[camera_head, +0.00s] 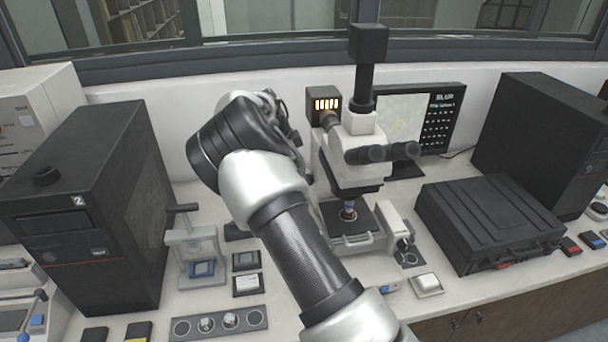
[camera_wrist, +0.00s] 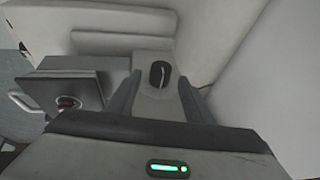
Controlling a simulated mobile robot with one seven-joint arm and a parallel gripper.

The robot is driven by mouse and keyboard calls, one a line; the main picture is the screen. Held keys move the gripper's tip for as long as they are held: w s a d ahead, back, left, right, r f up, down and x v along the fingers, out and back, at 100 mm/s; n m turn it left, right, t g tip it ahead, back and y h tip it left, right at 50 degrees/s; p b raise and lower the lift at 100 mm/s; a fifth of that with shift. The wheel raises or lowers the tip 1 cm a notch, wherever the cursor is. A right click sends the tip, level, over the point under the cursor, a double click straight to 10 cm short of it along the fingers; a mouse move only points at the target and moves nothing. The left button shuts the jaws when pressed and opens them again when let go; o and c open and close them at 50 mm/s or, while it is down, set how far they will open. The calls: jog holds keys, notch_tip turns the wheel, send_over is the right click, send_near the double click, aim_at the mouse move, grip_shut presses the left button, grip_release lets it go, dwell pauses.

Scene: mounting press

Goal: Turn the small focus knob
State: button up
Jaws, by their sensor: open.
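The microscope (camera_head: 358,150) stands on the bench behind my arm in the head view. In the wrist view, a small dark oval knob (camera_wrist: 160,74) with a pale line across it sits on a grey block. My gripper (camera_wrist: 160,84) is open, with one finger on each side of the knob. Gaps show between the fingers and the knob, so I see no contact. I cannot tell the exact depth of the fingertips. In the head view, my arm hides my gripper, and I cannot make out this knob.
The microscope's dark stage plate (camera_wrist: 72,92) lies left of the fingers in the wrist view. Pale housing walls rise close behind and to the right. In the head view, a black case (camera_head: 490,222) stands right of the microscope and a small press stand (camera_head: 195,250) left of my arm.

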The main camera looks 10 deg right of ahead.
jog(key=shift+x, duration=1.55)
jog(key=shift+c, duration=0.2)
jog(key=c, duration=1)
jog(key=shift+w+g, duration=0.2)
jog(key=shift+g, duration=0.3)
jog(key=shift+w+n+g, duration=0.1)
jog(key=shift+n+g, duration=0.2)
jog(key=shift+g, duration=0.5)
jog(key=shift+r, duration=0.1)
jog(key=o, duration=1)
jog(key=shift+o, duration=0.2)
